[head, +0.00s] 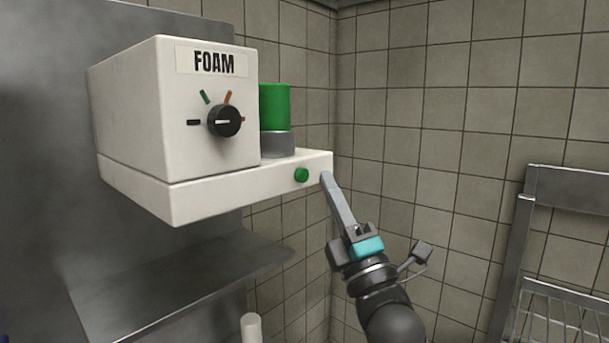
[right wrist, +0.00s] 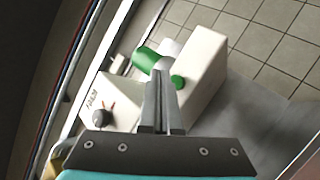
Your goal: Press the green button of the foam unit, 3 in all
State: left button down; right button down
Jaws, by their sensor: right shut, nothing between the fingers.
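The foam unit (head: 135,120) is a white box with a FOAM label, fixed high against a grey metal panel. Its green button (head: 301,175) is a small round knob on the front of the lower ledge, near the right end; it also shows in the right wrist view (right wrist: 178,83). A black dial (head: 224,120) sits on the front face. A green cylinder (head: 275,106) stands on a grey base on the ledge. My right gripper (head: 325,177) is shut and empty, its tips just right of the green button in the head view. My left gripper is not in view.
A grey metal shelf (head: 180,280) juts out below the unit. A white cylinder top (head: 251,328) shows at the bottom. A metal rack (head: 565,190) stands at the right. Tiled walls are behind; the space in front of the ledge holds only my right arm.

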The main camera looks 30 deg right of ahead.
jog(key=shift+s+d, duration=0.3)
jog(key=shift+s, duration=0.5)
jog(key=shift+s+d, duration=0.3)
jog(key=shift+s, duration=0.45)
jog(key=shift+d+r, duration=0.1)
dwell(1.3)
jog(key=shift+s+d+p, duration=0.35)
jog(key=shift+s+p, duration=0.55)
jog(key=shift+p, duration=0.1)
jog(key=shift+s+d+p, duration=0.3)
jog(key=shift+s+p, duration=0.55)
jog(key=shift+p, duration=0.15)
jog(key=shift+w, duration=0.15)
jog(key=w+a, duration=0.3)
jog(key=w, duration=0.5)
jog(key=shift+a+b, duration=0.2)
jog(key=shift+b, duration=0.2)
dwell(0.8)
